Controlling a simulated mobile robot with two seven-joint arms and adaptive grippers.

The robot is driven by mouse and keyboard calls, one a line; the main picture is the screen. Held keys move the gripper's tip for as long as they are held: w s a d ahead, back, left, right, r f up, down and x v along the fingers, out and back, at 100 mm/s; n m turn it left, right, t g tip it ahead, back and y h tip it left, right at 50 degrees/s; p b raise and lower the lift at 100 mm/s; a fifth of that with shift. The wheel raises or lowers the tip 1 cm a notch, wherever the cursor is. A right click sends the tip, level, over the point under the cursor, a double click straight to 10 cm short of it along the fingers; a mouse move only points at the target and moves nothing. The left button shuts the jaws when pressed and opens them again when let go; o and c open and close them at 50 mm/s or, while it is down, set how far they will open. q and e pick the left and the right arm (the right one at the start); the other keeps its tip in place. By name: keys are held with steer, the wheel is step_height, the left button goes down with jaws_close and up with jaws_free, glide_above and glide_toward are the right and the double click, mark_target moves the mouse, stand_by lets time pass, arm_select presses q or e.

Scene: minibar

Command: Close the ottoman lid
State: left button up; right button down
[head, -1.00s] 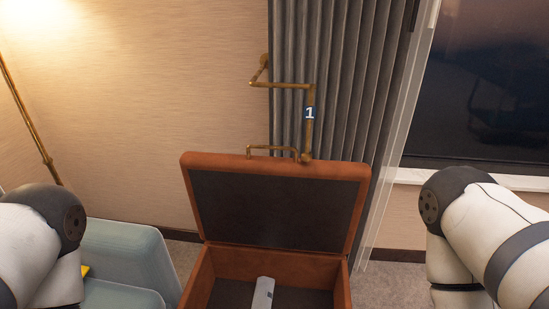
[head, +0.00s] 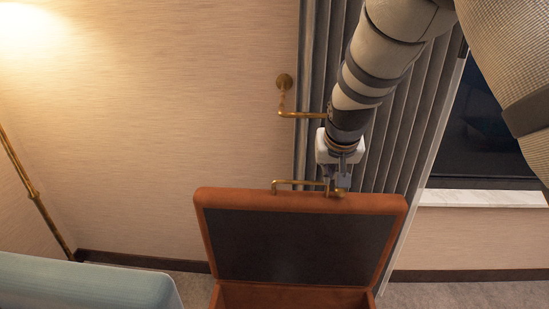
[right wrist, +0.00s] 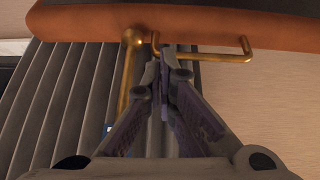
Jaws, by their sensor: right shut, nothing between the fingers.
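The brown ottoman (head: 228,298) stands open at the bottom of the head view. Its lid (head: 300,245) is raised steeply, with the dark lining facing me. A brass handle (head: 298,182) sits along the lid's top edge; it also shows in the right wrist view (right wrist: 215,58). My right gripper (head: 340,186) points down at the lid's top edge, at the right end of the handle. In the right wrist view the gripper's fingertips (right wrist: 164,52) are together and empty, close to the handle and lid edge; contact is unclear. My left gripper is out of view.
A brass wall fixture (head: 296,113) reaches from the wall and passes behind my right arm; its rod (right wrist: 127,85) is beside the fingers in the wrist view. Grey curtains (head: 405,130) hang behind. A pale blue seat (head: 85,285) is at lower left.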

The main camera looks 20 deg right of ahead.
steer(key=w+a+r, duration=0.1)
steer(key=w+r, duration=0.2)
steer(key=r, duration=0.1)
steer(key=b, duration=0.1)
glide_above(317, 192)
steer(key=shift+t, duration=0.4)
steer(key=f, duration=0.7)
steer(key=shift+s+a+f, duration=0.15)
steer(key=shift+s+f, duration=0.15)
steer(key=shift+s, duration=0.05)
steer(key=shift+w+f, duration=0.25)
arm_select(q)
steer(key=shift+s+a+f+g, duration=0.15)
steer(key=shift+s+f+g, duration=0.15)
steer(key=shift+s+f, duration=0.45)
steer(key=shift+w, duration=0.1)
arm_select(e)
steer(key=shift+w, duration=0.1)
